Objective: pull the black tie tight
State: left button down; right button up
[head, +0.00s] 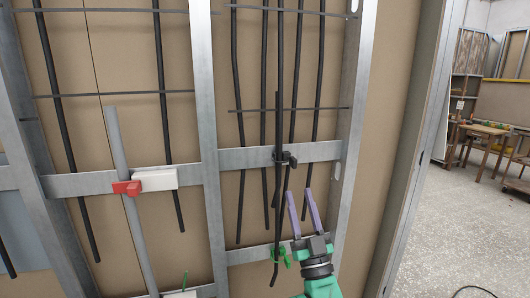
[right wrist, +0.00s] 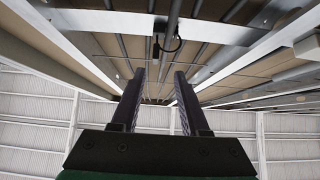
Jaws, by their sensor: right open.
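The black tie (head: 286,158) sits on the upper horizontal metal rail, around or against a dark vertical cable (head: 278,120). In the right wrist view, the black tie (right wrist: 170,44) shows as a loose-looking loop below the rail, with a short tail. My right gripper (head: 299,191) has purple fingers that stand apart, pointing up, just below and slightly right of the tie. In the right wrist view, my right gripper (right wrist: 160,72) has nothing between its fingers, and the tie lies beyond the tips. My left gripper is out of view.
A green tie (head: 281,256) is on the lower rail beside my right gripper. Metal studs (head: 203,90) and several dark rods run up the brown panel. A red clip (head: 127,188) and white block (head: 157,179) hold a grey pipe at left. Open floor lies at right.

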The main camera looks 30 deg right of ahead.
aim_at(292, 157)
jog(key=p+x, duration=0.1)
jog(key=x, duration=0.3)
jog(key=p+x, duration=0.2)
jog(key=x, duration=0.2)
jog(key=p+x, duration=0.2)
jog(key=x, duration=0.2)
jog(key=shift+d+r, duration=0.25)
jog(key=shift+d, duration=0.1)
jog(key=shift+w+d+r+p, duration=0.2)
jog(key=shift+w+d+p, duration=0.05)
jog(key=shift+w+p, duration=0.05)
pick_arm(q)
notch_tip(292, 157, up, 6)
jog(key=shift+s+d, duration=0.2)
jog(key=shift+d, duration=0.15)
pick_arm(e)
grip_shut()
